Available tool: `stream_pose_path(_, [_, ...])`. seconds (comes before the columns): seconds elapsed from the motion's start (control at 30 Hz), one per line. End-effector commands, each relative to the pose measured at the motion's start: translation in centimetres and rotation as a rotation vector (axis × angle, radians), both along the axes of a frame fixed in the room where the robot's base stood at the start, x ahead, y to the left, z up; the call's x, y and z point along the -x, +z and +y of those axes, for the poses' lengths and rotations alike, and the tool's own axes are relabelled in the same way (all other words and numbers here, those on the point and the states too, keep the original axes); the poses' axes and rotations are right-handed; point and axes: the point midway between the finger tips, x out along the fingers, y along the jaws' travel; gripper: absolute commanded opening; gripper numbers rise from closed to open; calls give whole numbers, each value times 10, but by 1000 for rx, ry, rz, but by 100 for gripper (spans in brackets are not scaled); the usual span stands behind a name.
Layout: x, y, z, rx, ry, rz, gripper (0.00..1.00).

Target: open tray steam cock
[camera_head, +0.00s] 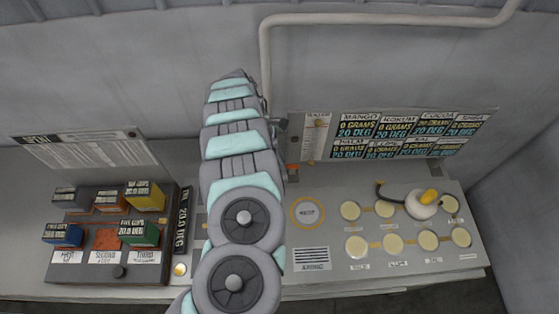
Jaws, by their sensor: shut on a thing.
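My arm (240,180) rises through the middle of the camera_head view and covers the console behind it. My gripper is not clearly seen; the arm hides its fingers and whatever is between them. I cannot make out the tray steam cock itself. A small dark part (280,125) shows just right of my arm, but I cannot tell what it is.
A pale pipe (390,19) runs along the wall and down behind my arm. A board (390,135) with readouts stands at the back right. Several round cream pads (392,243) and a white pot (421,205) with a yellow top are on the right console.

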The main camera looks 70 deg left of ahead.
Motion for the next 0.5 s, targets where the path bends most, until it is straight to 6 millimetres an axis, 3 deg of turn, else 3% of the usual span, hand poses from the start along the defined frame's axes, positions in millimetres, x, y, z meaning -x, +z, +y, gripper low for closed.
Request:
stream_pose_path(0.23, [0,-3,-5,-2,-184,-1,0])
stream_pose_path(0.5, [2,0,-7,0,-214,0,0])
